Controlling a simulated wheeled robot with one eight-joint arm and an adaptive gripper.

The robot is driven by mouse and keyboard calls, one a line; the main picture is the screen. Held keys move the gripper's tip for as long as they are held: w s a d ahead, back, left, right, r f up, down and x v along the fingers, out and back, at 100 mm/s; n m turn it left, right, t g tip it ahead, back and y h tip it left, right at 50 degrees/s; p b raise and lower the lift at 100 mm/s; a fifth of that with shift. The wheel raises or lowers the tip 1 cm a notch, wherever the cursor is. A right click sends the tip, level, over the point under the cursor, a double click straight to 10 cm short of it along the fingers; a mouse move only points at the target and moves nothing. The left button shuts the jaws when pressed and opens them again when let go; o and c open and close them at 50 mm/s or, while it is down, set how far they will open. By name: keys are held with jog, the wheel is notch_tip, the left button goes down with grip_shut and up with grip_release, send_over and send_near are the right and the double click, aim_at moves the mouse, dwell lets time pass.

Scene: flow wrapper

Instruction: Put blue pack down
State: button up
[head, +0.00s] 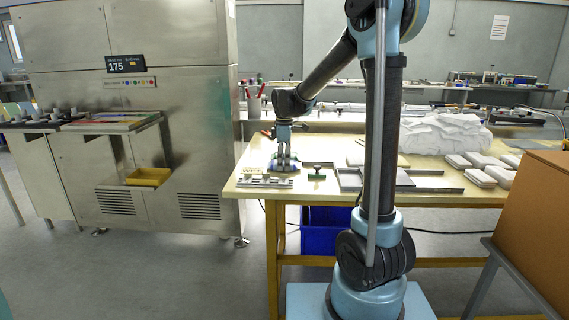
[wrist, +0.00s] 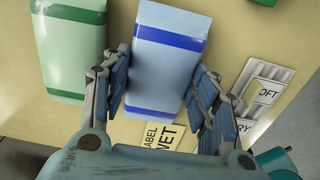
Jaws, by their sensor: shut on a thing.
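The blue pack (wrist: 168,55) is pale blue with darker blue bands near its ends. In the wrist view it lies between the two fingers of my gripper (wrist: 159,72), which is shut on its sides. In the head view my gripper (head: 284,161) points down over the near left part of the table, with the pack low at its fingertips, mostly hidden. I cannot tell whether the pack touches the tabletop. A green pack (wrist: 72,45) with dark green bands lies just left of it in the wrist view.
A card reading WET (wrist: 161,135) lies close below the pack in the wrist view. A slotted plate with labels (wrist: 262,92) is to the right. A green stamp-like block (head: 317,174) and metal trays (head: 430,184) sit right of my gripper on the table (head: 245,190).

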jog(key=shift+f, duration=0.1)
jog(key=o, duration=0.7)
jog(key=shift+o, duration=0.2)
